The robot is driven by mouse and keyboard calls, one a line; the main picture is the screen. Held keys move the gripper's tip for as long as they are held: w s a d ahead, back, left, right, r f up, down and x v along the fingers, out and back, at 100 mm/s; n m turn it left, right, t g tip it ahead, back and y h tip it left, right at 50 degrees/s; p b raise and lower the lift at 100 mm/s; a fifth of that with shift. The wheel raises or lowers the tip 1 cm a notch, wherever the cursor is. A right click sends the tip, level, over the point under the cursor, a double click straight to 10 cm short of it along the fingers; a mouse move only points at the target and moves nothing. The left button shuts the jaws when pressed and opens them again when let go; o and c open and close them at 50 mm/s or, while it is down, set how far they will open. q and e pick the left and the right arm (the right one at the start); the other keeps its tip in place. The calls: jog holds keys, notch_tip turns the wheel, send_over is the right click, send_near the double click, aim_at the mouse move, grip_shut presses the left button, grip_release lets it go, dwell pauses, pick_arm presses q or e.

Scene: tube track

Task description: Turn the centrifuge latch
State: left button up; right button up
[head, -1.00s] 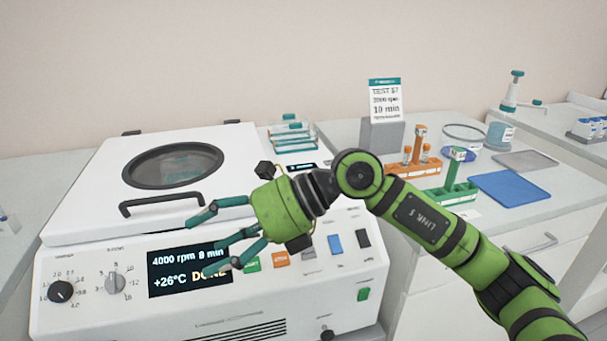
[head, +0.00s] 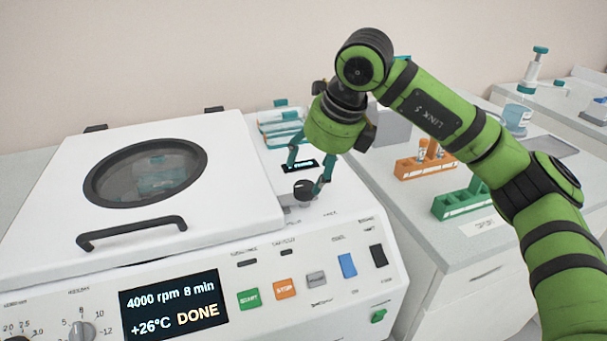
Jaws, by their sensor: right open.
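The white centrifuge (head: 233,238) stands at the left with its lid (head: 228,196) down. The latch, a dark round knob (head: 303,190) with a grey base, sits beside the lid's right front corner. My right gripper (head: 306,184) points down over the latch, open, with one teal finger at the knob's right side and another behind it to the left. I cannot tell whether the fingers touch the knob. My left gripper is not in view.
A black lid handle (head: 131,232) lies left of the latch. The front panel display (head: 170,304) reads 4000 rpm, 8 min, +26°C, DONE. An orange tube rack (head: 426,163) and a green rack (head: 462,202) stand on the right counter. A teal-edged rack (head: 283,127) is behind.

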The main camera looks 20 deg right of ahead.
aim_at(304, 185)
jog(key=x, duration=0.3)
jog(key=shift+a+f, duration=0.15)
jog(key=shift+f, duration=0.25)
jog(key=shift+w+f, duration=0.2)
jog(key=shift+f, duration=0.1)
jog(key=shift+w+f, duration=0.1)
jog(key=shift+f, duration=0.05)
jog(key=shift+a, duration=0.1)
jog(key=shift+c, duration=0.4)
jog(key=c, duration=1)
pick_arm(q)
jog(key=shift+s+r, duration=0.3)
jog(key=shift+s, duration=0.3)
